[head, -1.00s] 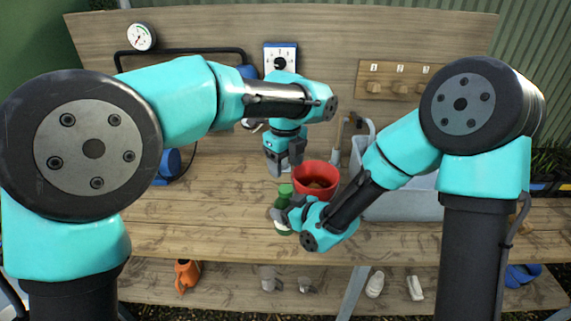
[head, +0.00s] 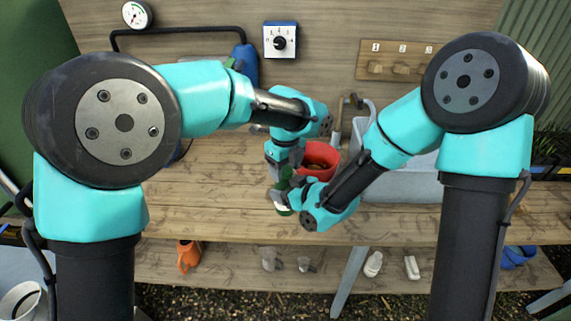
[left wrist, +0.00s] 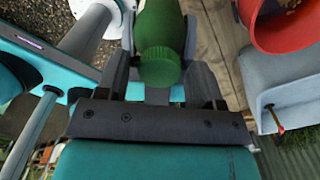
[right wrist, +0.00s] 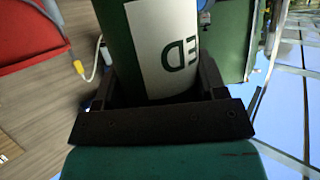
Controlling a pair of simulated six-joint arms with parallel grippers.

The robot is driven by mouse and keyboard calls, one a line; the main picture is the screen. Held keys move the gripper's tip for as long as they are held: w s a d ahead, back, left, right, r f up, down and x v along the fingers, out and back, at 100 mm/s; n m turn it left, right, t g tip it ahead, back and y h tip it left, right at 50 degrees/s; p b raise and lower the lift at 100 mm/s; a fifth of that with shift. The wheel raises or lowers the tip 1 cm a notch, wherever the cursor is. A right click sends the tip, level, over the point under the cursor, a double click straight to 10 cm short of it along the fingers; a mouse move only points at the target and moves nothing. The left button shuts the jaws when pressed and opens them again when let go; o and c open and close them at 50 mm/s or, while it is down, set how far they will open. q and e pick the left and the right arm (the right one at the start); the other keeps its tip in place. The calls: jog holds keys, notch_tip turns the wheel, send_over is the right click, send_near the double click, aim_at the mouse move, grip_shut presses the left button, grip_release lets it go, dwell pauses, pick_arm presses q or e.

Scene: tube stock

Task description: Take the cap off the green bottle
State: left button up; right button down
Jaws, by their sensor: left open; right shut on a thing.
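The green bottle (head: 282,210) stands upright near the middle of the bench. In the right wrist view its white label (right wrist: 165,55) shows dark letters. My right gripper (head: 287,193) is shut on the bottle's body; its fingers flank the label in the right wrist view (right wrist: 155,85). The green cap (left wrist: 160,68) is on the bottle's neck in the left wrist view. My left gripper (head: 284,168) is open above the bottle, pointing down. Its fingers (left wrist: 160,60) are on either side of the cap, with a gap visible. Contact cannot be made out.
A red pot (head: 319,160) with brown contents stands just right of the bottle, close to both grippers. A grey basin (head: 400,190) is behind my right arm. The bench top (head: 200,210) to the left is clear. A dial box (head: 280,40) hangs on the back board.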

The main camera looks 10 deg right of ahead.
pick_arm(q)
jog(key=c, duration=0.9)
jog(key=o, duration=1)
jog(key=shift+r, duration=0.1)
jog(key=shift+r, duration=2.15)
